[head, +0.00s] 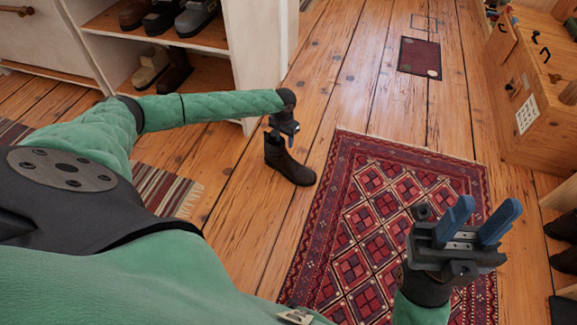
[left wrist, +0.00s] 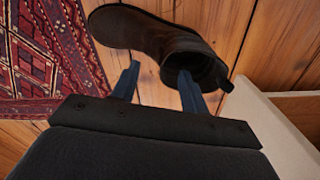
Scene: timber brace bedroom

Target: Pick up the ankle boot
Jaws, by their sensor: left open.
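The dark brown ankle boot (head: 288,162) stands upright on the wooden floor, left of the red rug, with its toe pointing right in the head view. My left gripper (head: 281,133) is right above its shaft, pointing down and open. In the left wrist view the boot (left wrist: 150,35) lies across the upper middle. One blue finger overlaps the shaft's opening and the other is outside the shaft; whether they touch it I cannot tell. My right gripper (head: 478,222) is open and empty, fingers up, over the rug.
A white shelf unit (head: 247,60) with several shoes stands close behind and left of the boot. The patterned red rug (head: 365,200) lies to its right. A wooden chest (head: 535,100) stands at right, and a small dark mat (head: 419,57) lies farther back. Floor between is clear.

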